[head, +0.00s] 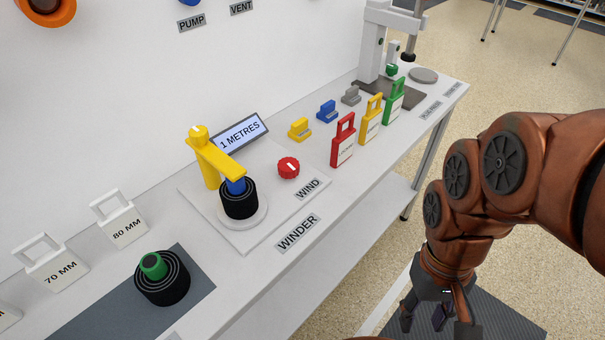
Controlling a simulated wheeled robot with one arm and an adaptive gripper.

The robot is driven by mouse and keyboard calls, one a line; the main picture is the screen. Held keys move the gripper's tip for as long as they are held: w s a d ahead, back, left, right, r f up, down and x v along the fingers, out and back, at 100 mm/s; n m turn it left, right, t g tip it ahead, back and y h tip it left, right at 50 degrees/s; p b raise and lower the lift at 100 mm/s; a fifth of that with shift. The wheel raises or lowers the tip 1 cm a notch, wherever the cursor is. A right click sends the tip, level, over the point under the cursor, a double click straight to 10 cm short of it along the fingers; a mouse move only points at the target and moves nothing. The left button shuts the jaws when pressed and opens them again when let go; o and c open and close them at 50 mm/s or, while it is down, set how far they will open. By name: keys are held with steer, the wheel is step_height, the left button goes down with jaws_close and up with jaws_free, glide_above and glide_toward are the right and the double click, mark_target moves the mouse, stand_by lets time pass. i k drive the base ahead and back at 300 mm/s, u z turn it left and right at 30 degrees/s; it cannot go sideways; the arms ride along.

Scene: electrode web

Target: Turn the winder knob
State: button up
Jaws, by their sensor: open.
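The winder knob (288,167) is a round red knob with a white mark. On the same plate a yellow arm (213,160) reaches over a black roll with a blue core (239,198). A small display (241,132) behind reads 1 METRES. My gripper (440,318) hangs at the lower right, in front of the bench and well apart from the knob. Its fingers point down, open, with nothing seen between them.
A black roll with a green core (162,278) stands on a grey mat (190,305) at the front left. Red (342,140), yellow (370,119) and green (394,101) handled tags stand right of the knob. White tags, including 80 MM (119,218), stand left.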

mark_target(289, 168)
steer(key=k, duration=0.4)
steer(key=u, duration=1.65)
steer(key=i, duration=0.5)
